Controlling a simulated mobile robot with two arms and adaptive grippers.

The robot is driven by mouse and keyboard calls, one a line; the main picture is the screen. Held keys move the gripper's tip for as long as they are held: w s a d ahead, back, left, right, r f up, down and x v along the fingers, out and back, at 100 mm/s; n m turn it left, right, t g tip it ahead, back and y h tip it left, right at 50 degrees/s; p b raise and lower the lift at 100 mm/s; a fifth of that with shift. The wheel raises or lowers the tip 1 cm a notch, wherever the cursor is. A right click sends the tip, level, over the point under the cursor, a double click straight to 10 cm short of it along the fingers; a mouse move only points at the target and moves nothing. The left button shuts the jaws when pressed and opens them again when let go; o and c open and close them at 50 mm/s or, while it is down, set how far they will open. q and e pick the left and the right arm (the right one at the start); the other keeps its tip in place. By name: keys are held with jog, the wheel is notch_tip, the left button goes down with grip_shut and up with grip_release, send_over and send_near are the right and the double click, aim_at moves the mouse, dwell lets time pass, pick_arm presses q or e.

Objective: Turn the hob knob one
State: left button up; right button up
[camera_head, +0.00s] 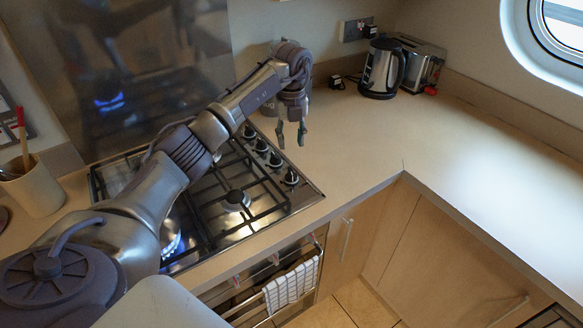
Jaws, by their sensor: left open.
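The gas hob (303,198) is set in the worktop, with a column of several black knobs along its right side. The nearest knob (291,178) and the one behind it (276,160) show clearly; two more are farther back. I cannot tell which is knob one. A blue flame (171,243) burns at the front left burner, partly hidden by my left arm. My left gripper (291,135) is open and empty, pointing down above the worktop, just right of the farther knobs and apart from them. My right gripper is not in view.
A kettle (382,69) and a toaster (419,66) stand at the back right. A utensil pot (36,188) is at the left. A checked towel (291,286) hangs below the hob. The right worktop (465,160) is clear.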

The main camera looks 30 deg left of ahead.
aim_at(291, 172)
pick_arm(q)
notch_tip(291, 172, down, 10)
jog(key=shift+r+p, duration=0.1)
jog(key=shift+p, duration=1.1)
jog(key=shift+f, duration=0.7)
